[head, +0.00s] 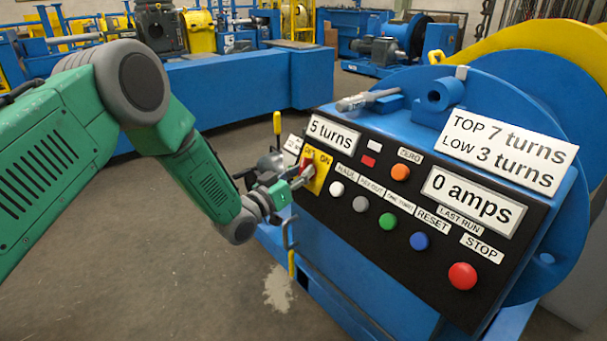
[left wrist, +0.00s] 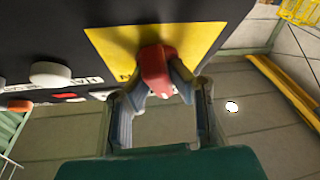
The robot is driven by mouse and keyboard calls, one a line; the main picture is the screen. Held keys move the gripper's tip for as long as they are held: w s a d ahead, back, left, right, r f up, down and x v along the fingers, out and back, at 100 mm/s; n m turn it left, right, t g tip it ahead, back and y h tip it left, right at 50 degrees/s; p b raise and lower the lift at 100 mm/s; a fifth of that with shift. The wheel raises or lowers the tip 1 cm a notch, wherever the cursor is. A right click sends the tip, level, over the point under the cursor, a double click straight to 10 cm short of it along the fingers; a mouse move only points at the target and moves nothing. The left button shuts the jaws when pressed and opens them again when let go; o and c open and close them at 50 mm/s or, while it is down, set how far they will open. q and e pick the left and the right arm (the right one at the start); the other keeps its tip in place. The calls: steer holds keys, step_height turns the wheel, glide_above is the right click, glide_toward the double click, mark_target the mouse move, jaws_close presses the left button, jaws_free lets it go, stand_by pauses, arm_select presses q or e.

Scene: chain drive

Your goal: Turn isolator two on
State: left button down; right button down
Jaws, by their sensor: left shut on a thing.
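A red isolator handle (head: 306,173) sits on a yellow plate (head: 321,172) at the left end of a black control panel (head: 405,262). The plate has lettering at its top; "ON" reads at its right. No number for the isolator is readable. My left gripper (head: 295,183) reaches in from the left and is shut on the handle. In the left wrist view, the fingers (left wrist: 158,92) close around the red handle (left wrist: 156,68) from both sides, with the yellow plate (left wrist: 122,44) behind. I cannot tell the handle's exact setting. My right gripper is not in view.
White (head: 337,188), grey, green (head: 388,222), blue (head: 419,241) and orange (head: 400,173) buttons and a red stop button (head: 462,276) are right of the isolator. Displays read "5 turns" (head: 332,133) and "0 amps" (head: 472,202). A yellow-tipped lever (head: 277,124) stands behind the gripper.

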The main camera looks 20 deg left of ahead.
arm_select(q)
steer(key=m+g+h, duration=0.1)
steer(key=m+h, duration=0.1)
steer(key=m, duration=0.2)
steer(key=m+g+h, duration=0.2)
steer(key=m, duration=0.2)
steer(key=shift+a+f, duration=0.1)
steer(key=shift+f, duration=0.1)
steer(key=m+g+h, duration=0.1)
steer(key=m+g, duration=0.1)
steer(key=m, duration=0.2)
steer(key=m+g+h, duration=0.1)
steer(key=m+g, duration=0.1)
steer(key=m, duration=0.2)
steer(key=shift+g, duration=0.4)
steer(key=shift+m+g+h, duration=0.3)
steer(key=shift+m, duration=0.2)
steer(key=c, duration=1.5)
jaws_free()
steer(key=shift+a, duration=0.1)
steer(key=shift+r, duration=0.1)
